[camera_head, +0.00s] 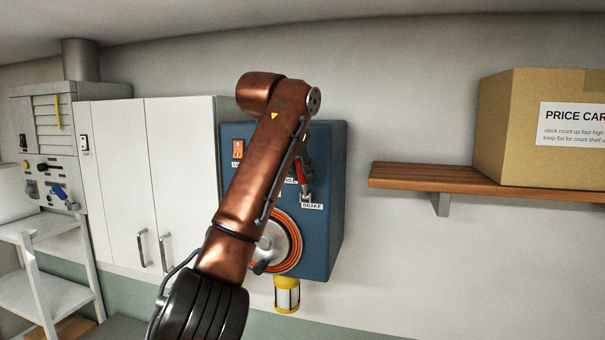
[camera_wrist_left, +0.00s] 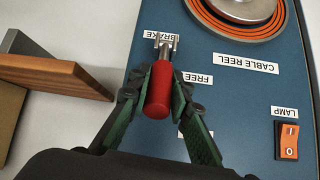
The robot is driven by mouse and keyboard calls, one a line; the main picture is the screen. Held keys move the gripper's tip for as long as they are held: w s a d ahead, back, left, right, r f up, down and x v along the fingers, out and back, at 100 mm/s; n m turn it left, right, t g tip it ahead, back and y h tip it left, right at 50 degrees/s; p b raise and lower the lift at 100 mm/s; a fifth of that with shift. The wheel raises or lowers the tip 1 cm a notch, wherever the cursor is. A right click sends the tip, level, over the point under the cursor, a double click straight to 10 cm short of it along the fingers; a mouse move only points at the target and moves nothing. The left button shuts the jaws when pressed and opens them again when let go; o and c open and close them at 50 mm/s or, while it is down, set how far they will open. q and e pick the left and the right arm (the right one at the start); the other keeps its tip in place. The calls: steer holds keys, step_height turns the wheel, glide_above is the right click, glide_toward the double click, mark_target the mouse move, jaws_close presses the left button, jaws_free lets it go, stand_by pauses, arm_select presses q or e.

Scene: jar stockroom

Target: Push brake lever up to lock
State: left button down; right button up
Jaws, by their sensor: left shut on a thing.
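The brake lever has a red handle (camera_wrist_left: 160,92) on a metal pivot (camera_wrist_left: 165,43) beside the BRAKE label. In the wrist view, which looks upside down, my left gripper (camera_wrist_left: 161,76) has one green-padded finger on each side of the handle, shut on it. The FREE label (camera_wrist_left: 198,78) is beside the handle. Another label, nearer the gripper, is mostly hidden by a finger. In the head view the red handle (camera_head: 303,174) shows above the BRAKE label (camera_head: 312,206), partly behind my copper-coloured left arm. My right gripper is not in view.
The blue panel box (camera_head: 325,215) also carries a cable reel (camera_head: 291,240) and an orange lamp switch (camera_head: 238,150). A wooden shelf (camera_head: 425,178) with a cardboard box (camera_head: 505,125) is to the right. White cabinets (camera_head: 120,180) are left. A yellow-capped lamp (camera_head: 287,295) hangs below.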

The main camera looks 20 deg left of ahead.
mark_target(298, 164)
arm_select(q)
steer(key=c, duration=1.7)
jaws_free()
steer(key=shift+c, duration=0.2)
steer(key=v, duration=0.7)
steer(key=shift+s+r, duration=0.2)
steer(key=shift+w, duration=0.1)
